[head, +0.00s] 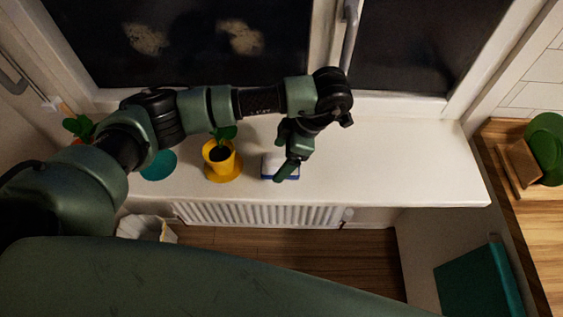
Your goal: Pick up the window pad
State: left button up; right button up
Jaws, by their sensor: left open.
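The window pad (268,168), a small white block with a blue lower edge, lies on the white window sill. My left gripper (285,171) comes in from above and covers part of the pad. It is open, with its fingers over or around the pad; I cannot tell if they touch it. My right gripper is not in view.
A yellow pot (219,166) with a green plant stands on a yellow saucer just left of the pad. A teal disc (160,166) lies further left. The window and its handle (349,32) rise behind. The sill's right side (410,165) is clear.

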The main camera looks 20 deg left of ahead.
aim_at(281, 155)
pick_arm(q)
jog(key=shift+p+x, duration=0.45)
jog(key=shift+x, duration=0.7)
jog(key=shift+w+a+f, duration=0.1)
jog(key=shift+a+f, duration=0.1)
jog(key=shift+f, duration=0.55)
jog(key=shift+d, duration=0.1)
jog(key=c, duration=1.4)
jog(key=shift+c, duration=0.9)
jog(key=shift+r, duration=0.4)
notch_tip(281, 155, up, 19)
jog(key=b, duration=0.2)
jog(key=shift+r, duration=0.2)
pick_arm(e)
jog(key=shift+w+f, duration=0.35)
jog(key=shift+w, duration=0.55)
